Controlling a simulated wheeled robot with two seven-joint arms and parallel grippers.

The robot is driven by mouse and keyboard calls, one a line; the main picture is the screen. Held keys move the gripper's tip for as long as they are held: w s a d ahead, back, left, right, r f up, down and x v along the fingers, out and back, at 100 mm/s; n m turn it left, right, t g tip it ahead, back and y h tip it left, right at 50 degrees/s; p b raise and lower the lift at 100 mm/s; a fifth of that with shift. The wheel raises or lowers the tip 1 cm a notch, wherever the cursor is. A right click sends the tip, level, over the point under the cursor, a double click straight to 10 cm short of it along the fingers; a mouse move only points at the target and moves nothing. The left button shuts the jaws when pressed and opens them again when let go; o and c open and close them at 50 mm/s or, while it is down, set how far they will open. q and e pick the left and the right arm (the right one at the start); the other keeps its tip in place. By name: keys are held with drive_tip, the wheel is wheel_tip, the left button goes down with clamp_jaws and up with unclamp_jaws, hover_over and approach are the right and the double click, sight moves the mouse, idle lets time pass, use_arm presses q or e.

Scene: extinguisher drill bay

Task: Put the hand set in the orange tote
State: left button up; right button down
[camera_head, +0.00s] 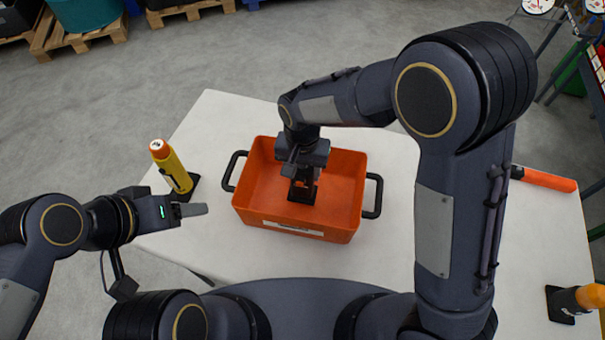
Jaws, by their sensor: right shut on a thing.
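The orange tote (254,192) stands in the middle of the white table, with a black handle at each end and a pale label on its near side. My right gripper (303,178) reaches down into the tote from above. It is shut on a small dark thing (302,194), which I take to be the hand set, low inside the tote. The gripper hides much of it, and I cannot tell if it touches the floor of the tote. My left gripper (192,210) is left of the tote, above the table edge; its jaw opening cannot be made out.
A yellow cylinder with an orange top (174,170) stands on a black base left of the tote. An orange stick-like thing (545,179) lies at the right. Another orange-topped thing (580,299) is at the lower right. The table (215,115) is bare behind the tote.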

drive_tip(key=shift+f, duration=1.4)
drive_tip(key=shift+f, duration=0.15)
drive_tip(key=c, duration=0.6)
unclamp_jaws()
wheel_tip(320, 180, up, 12)
drive_tip(key=shift+r, duration=0.25)
